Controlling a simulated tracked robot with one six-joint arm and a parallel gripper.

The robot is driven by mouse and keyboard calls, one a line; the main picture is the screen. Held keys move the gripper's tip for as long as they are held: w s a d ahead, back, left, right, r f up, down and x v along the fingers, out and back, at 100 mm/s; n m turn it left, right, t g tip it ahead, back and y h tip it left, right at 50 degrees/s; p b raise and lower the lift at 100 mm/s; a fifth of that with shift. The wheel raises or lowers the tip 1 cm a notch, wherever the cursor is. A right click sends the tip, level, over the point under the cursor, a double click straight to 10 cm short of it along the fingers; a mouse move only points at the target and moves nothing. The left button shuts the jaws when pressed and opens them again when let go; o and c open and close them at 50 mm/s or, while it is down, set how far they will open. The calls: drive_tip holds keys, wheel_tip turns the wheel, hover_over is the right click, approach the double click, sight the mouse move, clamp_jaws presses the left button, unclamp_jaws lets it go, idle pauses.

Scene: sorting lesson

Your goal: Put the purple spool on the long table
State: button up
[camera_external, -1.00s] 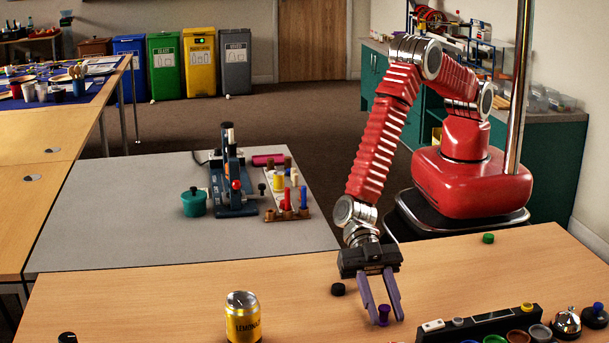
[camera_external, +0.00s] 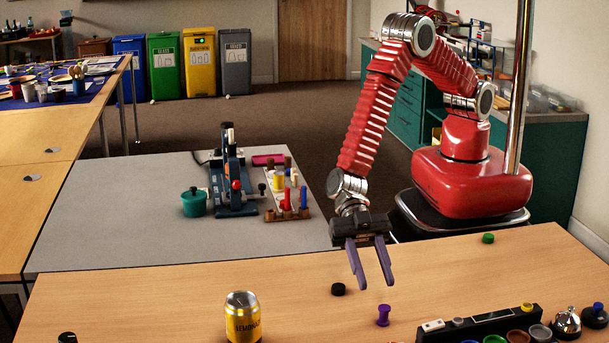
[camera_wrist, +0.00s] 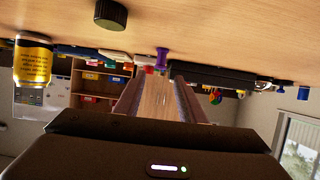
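The purple spool (camera_external: 383,316) stands upright on the wooden long table (camera_external: 290,280) in the foreground. My gripper (camera_external: 375,286) is open and empty, its two purple-grey fingers above and a little behind the spool, apart from it. In the wrist view, where the table appears at the top, the spool (camera_wrist: 162,58) shows just past the spread fingertips (camera_wrist: 153,82).
A black cap (camera_external: 338,289) lies left of the spool, and a yellow lemonade can (camera_external: 242,318) stands further left. A black tray (camera_external: 480,325) with pots and a bell is on the right. A green cap (camera_external: 488,238) sits near the far edge.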

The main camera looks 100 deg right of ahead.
drive_tip(key=shift+v, duration=1.8)
